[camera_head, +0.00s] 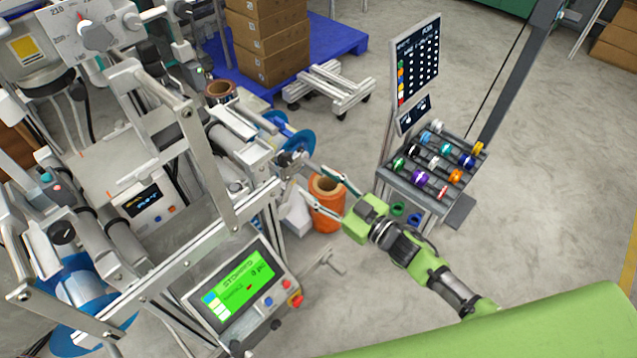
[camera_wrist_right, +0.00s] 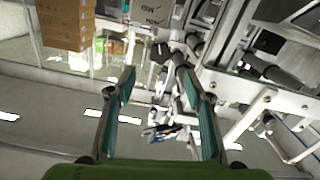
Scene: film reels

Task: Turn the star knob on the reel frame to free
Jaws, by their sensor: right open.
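The reel frame (camera_head: 222,185) fills the left half of the head view, with metal bars and rollers. A small dark knob (camera_head: 286,160), which looks like the star knob, sits at the end of a shaft beside a blue disc (camera_head: 298,141). In the right wrist view a dark knob-like shape (camera_wrist_right: 160,52) shows beyond the fingertips; its turn position is too small to read. My right gripper (camera_head: 313,180) is open and empty, its fingers pointing at the shaft end, apart from the knob. It also shows in the wrist view (camera_wrist_right: 155,70). My left gripper is not in view.
A control panel with a green screen (camera_head: 245,287) is on the frame's front. An orange roll (camera_head: 327,205) stands on the floor beneath my right fingers. A rack of coloured spools (camera_head: 437,165) stands right. A low trolley (camera_head: 328,88) and boxes (camera_head: 268,40) are behind.

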